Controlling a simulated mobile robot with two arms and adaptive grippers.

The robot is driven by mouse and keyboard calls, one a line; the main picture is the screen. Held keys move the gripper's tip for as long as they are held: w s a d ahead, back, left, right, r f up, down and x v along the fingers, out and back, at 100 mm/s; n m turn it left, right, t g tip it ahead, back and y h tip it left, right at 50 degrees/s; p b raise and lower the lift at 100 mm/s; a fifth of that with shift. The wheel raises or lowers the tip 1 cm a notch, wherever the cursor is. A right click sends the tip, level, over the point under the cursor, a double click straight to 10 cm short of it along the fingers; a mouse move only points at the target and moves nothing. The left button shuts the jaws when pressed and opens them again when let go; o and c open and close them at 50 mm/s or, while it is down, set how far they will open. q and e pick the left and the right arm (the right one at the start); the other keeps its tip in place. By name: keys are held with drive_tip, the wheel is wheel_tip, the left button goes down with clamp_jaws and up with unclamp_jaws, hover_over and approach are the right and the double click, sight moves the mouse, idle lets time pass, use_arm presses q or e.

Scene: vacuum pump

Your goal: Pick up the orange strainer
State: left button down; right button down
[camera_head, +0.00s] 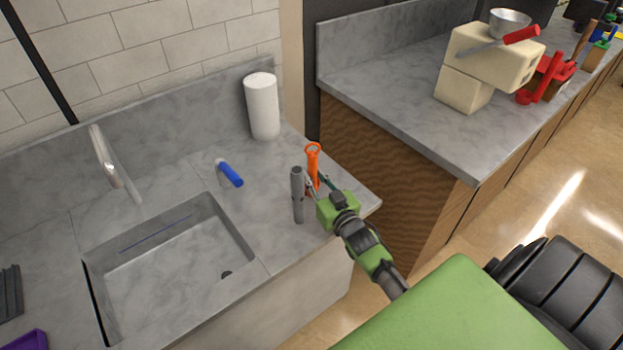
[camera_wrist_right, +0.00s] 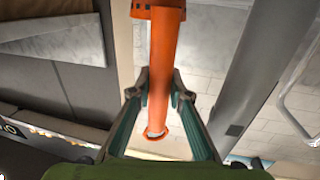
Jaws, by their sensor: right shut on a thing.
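The orange strainer (camera_head: 313,156) shows as an upright orange piece with a ring at its top, near the right end of the sink counter. My right gripper (camera_head: 314,186) is shut on it from the right. In the right wrist view the orange strainer (camera_wrist_right: 162,58) passes between the fingers of my right gripper (camera_wrist_right: 159,90), with a wider slotted part at the top edge of the picture. I cannot tell whether the strainer touches the counter. My left gripper is not in view.
A grey cylinder (camera_head: 298,196) stands close left of the strainer; it also shows in the right wrist view (camera_wrist_right: 250,75). A paper towel roll (camera_head: 262,106) stands behind. Another counter (camera_head: 400,105) bears a beige mixer (camera_head: 470,85).

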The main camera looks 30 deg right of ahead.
wheel_tip(320, 180, up, 18)
hover_over(313, 143)
idle(0.4)
idle(0.8)
